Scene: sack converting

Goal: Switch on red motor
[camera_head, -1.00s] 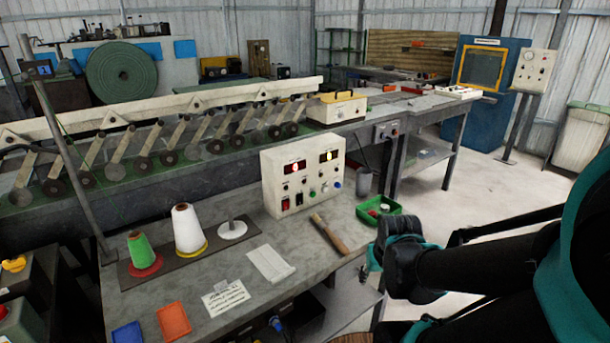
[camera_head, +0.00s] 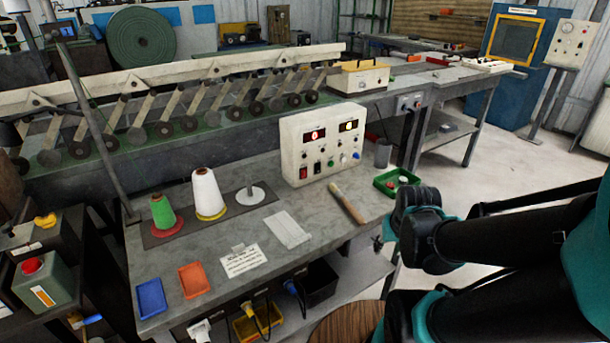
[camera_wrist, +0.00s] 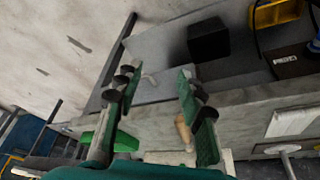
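A pale control box (camera_head: 322,145) stands on the grey workbench (camera_head: 215,275). Its front has two lit displays, a red rocker switch (camera_head: 303,172) at the lower left, a green button (camera_head: 331,163) and a blue knob (camera_head: 356,156). No label naming a red motor is readable. In the wrist view my gripper (camera_wrist: 158,88) has its two fingers wide apart with nothing held. In the head view my dark arm is at the right; the fingers are not clearly visible.
A green tray (camera_head: 397,183) and a brush-like tool (camera_head: 347,203) lie near the box. A green cone (camera_head: 162,212) and white cone (camera_head: 207,192) stand left. A separate green box with a red button (camera_head: 32,265) is at the far left. Floor is clear beyond the bench.

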